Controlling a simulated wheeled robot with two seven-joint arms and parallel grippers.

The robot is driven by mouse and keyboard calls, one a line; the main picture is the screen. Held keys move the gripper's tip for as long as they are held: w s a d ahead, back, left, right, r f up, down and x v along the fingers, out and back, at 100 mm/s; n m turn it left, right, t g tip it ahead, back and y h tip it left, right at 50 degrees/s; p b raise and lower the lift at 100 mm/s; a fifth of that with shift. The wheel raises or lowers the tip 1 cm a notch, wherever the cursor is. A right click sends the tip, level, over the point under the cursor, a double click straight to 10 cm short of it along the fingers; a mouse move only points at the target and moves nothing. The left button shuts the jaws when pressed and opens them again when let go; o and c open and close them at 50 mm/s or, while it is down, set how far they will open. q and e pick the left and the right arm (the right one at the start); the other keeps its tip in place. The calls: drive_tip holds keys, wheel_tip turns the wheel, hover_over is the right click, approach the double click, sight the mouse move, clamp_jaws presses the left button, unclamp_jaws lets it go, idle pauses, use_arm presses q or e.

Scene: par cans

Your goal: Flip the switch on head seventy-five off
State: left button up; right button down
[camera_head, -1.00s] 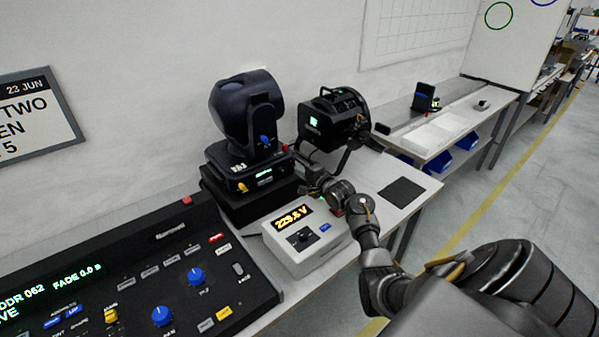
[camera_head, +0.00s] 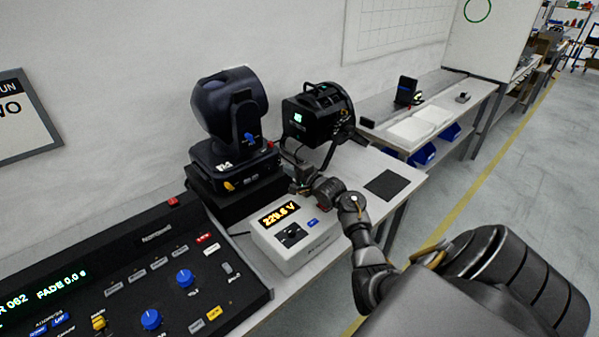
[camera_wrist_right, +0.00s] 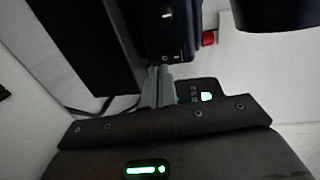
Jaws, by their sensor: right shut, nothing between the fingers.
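A dark moving-head light (camera_head: 229,105) stands on a black block on the bench, with a small lit display, a yellow knob and a blue knob. I cannot read its number surely. A small red part (camera_head: 270,145) sticks out at its right side; a red part also shows in the right wrist view (camera_wrist_right: 208,38). My right gripper (camera_head: 284,152) is beside the light's right side, close to the red part. In the right wrist view its narrow fingers (camera_wrist_right: 158,84) are shut and empty, their tips close to a dark housing (camera_wrist_right: 168,28). Contact is unclear. My left gripper is out of view.
A second black lamp (camera_head: 316,117) with a green display stands to the right. A white meter box (camera_head: 297,247) reading about 229.6 V sits in front. A control desk (camera_head: 130,270) fills the lower left. A dark mat (camera_head: 387,184) lies on the bench's right end.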

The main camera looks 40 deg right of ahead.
drive_tip(key=s, duration=0.5)
drive_tip(key=s+r, duration=0.1)
drive_tip(key=s, duration=0.2)
drive_tip(key=shift+s+r, duration=0.1)
drive_tip(key=shift+s, duration=0.05)
